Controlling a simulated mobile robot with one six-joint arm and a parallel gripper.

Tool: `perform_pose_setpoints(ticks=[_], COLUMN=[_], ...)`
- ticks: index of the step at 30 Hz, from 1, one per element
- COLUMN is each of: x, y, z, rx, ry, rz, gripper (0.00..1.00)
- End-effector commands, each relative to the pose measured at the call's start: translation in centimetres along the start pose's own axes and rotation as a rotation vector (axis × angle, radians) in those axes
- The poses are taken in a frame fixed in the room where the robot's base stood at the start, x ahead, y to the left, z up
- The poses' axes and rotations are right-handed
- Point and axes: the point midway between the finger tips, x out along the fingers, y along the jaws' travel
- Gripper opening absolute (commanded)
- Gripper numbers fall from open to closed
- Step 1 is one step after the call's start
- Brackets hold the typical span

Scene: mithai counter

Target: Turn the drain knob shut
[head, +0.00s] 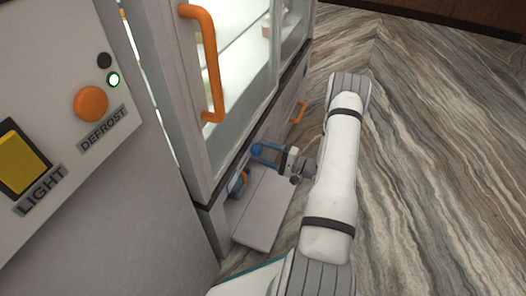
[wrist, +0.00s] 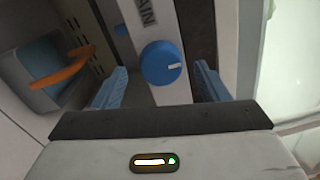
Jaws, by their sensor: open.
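The drain knob (wrist: 161,62) is a round blue dial with a short white mark pointing to the right in the wrist view. It sits on a pale strip under a partly visible label ending in "AIN" (wrist: 147,12). My gripper (wrist: 161,72) is open, with one blue finger on each side of the knob and a gap showing on both sides. In the head view the blue knob (head: 257,149) is small, low on the counter front, and my gripper (head: 272,155) reaches it from the right. Finger contact cannot be made out there.
A grey panel (head: 264,210) juts out low, beside my arm. An orange handle (wrist: 65,72) over a blue-grey recess lies left of the knob in the wrist view. The glass case has a large orange handle (head: 206,65) above. The marbled floor (head: 430,150) right of my arm is clear.

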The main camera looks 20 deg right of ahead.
Motion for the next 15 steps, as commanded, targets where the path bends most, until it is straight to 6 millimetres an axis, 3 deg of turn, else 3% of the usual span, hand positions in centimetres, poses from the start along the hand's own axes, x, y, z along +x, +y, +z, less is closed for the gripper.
perform_pose_setpoints(ticks=[7, 15], x=[-4.2, -5.6], y=[-0.2, 0.0], z=[0.0, 0.0], rx=[0.001, 0.001], ry=[0.003, 0.000], rz=[-0.001, 0.000], gripper=[0.68, 0.68])
